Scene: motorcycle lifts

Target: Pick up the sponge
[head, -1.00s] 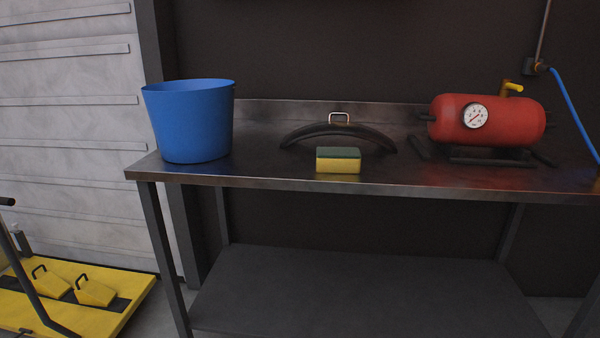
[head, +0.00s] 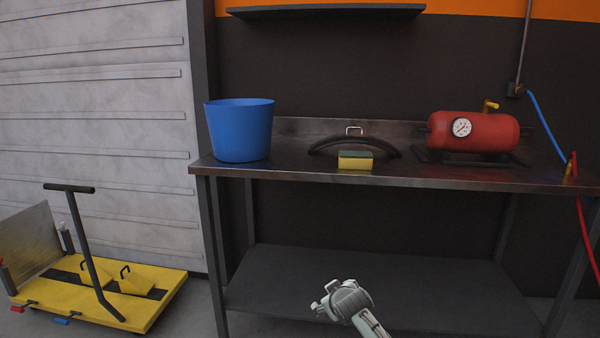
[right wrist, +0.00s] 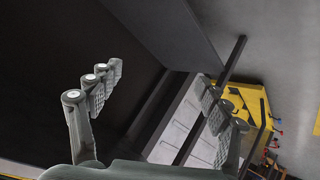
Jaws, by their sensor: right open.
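The sponge (head: 355,161), yellow below with a dark green top, lies near the front edge of the steel workbench (head: 300,173), in front of a black curved fender-like piece (head: 355,146). My right gripper (head: 325,302) shows in the head view, low in front of the bench, below and apart from the sponge. In the right wrist view its two fingers (right wrist: 160,82) are spread apart with nothing between them. The sponge does not show in that view. My left gripper is not in view.
A blue bucket (head: 239,132) stands on the bench's left end. A red air tank (head: 485,132) with a gauge sits at the right. A dark lower shelf (head: 285,285) runs under the bench. A yellow motorcycle lift (head: 160,300) stands on the floor at left.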

